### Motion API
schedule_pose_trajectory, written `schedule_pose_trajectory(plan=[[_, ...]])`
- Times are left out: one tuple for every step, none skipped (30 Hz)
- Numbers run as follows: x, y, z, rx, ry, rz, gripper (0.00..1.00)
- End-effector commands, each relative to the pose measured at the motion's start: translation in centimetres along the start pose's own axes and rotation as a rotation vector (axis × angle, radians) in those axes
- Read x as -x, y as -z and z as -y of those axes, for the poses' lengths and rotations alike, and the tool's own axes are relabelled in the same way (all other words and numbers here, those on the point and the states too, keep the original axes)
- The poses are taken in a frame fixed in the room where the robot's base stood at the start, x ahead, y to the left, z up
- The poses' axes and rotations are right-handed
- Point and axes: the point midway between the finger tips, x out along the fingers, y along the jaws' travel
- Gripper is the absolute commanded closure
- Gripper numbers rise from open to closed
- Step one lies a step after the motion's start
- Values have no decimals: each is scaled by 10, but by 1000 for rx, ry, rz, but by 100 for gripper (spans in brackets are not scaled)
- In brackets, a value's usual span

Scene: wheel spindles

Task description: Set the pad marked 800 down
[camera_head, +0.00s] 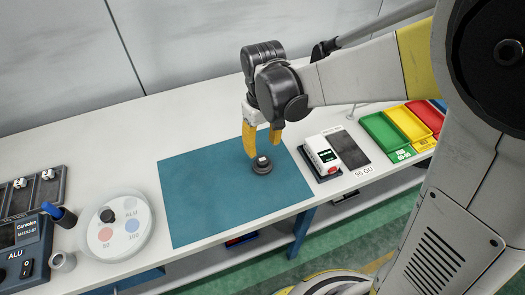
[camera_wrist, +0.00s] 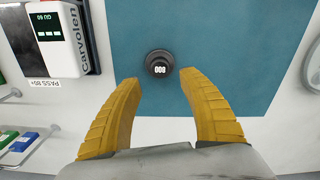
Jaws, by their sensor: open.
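A dark round pad (camera_head: 261,168) sits upright on the teal mat (camera_head: 205,197), near the mat's right side. In the wrist view the same pad (camera_wrist: 158,63) shows a white label that reads 800, seen upside down. My gripper (camera_head: 262,139) is open above the pad, fingers pointing down. In the wrist view the two yellow fingertips (camera_wrist: 158,79) are apart, and the pad lies just beyond the gap between them. No contact between fingers and pad shows.
A white device (camera_head: 321,154) and a dark plate (camera_head: 347,147) lie right of the mat, with green, yellow and red bins (camera_head: 384,134) beyond. A round white tray (camera_head: 132,245) with a dark pad (camera_head: 107,216) stands left. The mat is otherwise bare.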

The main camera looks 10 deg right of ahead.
Motion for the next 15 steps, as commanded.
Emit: schedule_pose_trajectory(plan=[[15,0,0,0,0,0,51],[20,0,0,0,0,0,51],[28,0,0,0,0,0,51],[32,0,0,0,0,0,51],[36,0,0,0,0,0,51],[41,0,0,0,0,0,51],[44,0,0,0,0,0,51],[46,0,0,0,0,0,51],[49,-1,0,-2,-1,-2,51],[51,-2,-1,-6,-1,-6,51],[54,-4,-3,-12,-3,-13,51],[59,-8,-5,-24,-6,-27,51],[64,-13,-8,-37,-9,-42,51],[69,-18,-12,-53,-13,-61,51],[76,-27,-17,-77,-20,-92,51]])
